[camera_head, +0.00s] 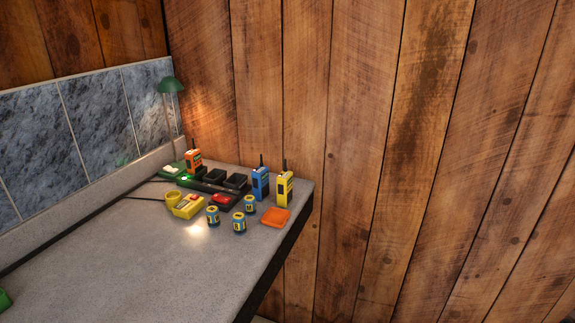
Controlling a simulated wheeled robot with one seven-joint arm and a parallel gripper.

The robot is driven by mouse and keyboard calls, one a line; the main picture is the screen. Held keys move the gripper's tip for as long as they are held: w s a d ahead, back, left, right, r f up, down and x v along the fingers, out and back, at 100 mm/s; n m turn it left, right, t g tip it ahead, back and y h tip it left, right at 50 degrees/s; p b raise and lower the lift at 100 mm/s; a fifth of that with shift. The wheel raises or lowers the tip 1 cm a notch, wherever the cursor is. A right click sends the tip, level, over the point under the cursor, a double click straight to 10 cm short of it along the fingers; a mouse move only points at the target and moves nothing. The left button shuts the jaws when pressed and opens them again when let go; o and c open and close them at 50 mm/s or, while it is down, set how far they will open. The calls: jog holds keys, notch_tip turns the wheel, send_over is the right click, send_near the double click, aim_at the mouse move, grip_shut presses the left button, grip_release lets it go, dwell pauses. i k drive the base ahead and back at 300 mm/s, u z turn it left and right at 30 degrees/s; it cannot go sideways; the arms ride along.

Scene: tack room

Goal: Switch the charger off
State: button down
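A black charger (211,188) with a row of dark bays sits at the far end of the counter, near the wood wall. An orange radio (193,160) stands upright at its left end; I cannot tell whether it is seated in a bay. A small bright green spot (184,178) shows near the charger's left end. A dark unit with a red top (223,200) lies at its front right. I cannot tell which part is the charger's switch, or its position. My gripper is not in view.
A blue radio (260,183) and a yellow radio (284,189) stand right of the charger. In front are a yellow device (187,206), several blue-and-yellow cans (213,216) and an orange dish (275,217). The near counter (130,270) is mostly clear.

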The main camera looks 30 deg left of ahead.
aim_at(217, 198)
jog(key=u, duration=0.45)
jog(key=i, duration=1.15)
jog(key=u, duration=1.45)
jog(key=i, duration=0.45)
jog(key=u, duration=0.25)
